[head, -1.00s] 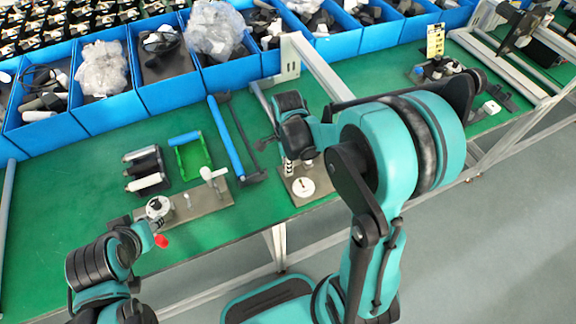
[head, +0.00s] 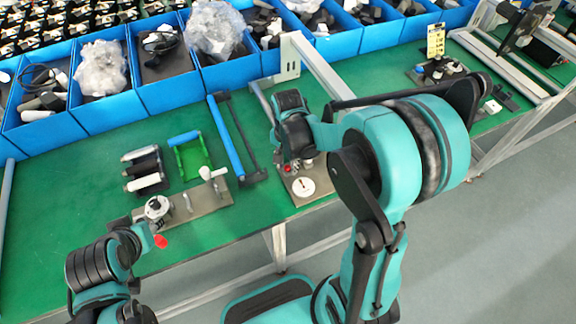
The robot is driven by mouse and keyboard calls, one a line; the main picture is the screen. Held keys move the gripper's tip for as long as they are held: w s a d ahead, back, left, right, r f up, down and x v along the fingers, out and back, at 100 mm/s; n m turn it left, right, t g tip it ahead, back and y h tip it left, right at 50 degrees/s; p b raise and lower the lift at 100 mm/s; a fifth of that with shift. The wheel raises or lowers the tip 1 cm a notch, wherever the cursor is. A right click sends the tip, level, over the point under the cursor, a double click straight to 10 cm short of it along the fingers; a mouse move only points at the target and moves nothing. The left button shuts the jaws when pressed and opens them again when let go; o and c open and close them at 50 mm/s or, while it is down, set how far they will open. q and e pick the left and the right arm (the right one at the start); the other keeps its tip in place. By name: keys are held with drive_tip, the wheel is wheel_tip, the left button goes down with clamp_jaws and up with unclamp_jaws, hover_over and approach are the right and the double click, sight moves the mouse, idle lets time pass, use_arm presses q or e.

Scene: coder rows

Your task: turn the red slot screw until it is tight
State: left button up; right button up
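A small red piece, which looks like the red slot screw (head: 287,168), shows on a metal plate (head: 313,197) at the table's front edge, just below my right gripper (head: 297,158). A white disc (head: 303,187) with a dark slot-like mark lies on the same plate in front of it. My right gripper points down over the plate's back part. Its fingertips are small and partly hidden, so I cannot tell whether they touch the screw. My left gripper (head: 146,238) is at the table's front left, close to a red knob-like piece (head: 161,241); its fingers are unclear.
Left of the plate stands another metal plate (head: 208,203) with white fittings. Behind it are a green frame (head: 190,153), dark cylinders (head: 143,168) and a blue-handled tool (head: 225,138). Blue bins (head: 160,92) line the back. The green table (head: 75,190) is bare at left.

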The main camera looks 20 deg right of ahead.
use_arm(q)
drive_tip(key=shift+f, duration=0.2)
use_arm(e)
drive_tip(key=n, duration=0.5)
drive_tip(key=shift+n, duration=0.4)
drive_tip(key=n, duration=0.5)
use_arm(q)
drive_tip(key=shift+f, duration=0.1)
use_arm(e)
clamp_jaws()
use_arm(q)
drive_tip(key=shift+f+b, duration=0.2)
drive_tip(key=shift+b, duration=0.25)
use_arm(e)
drive_tip(key=m, duration=0.7)
unclamp_jaws()
drive_tip(key=shift+m, duration=0.4)
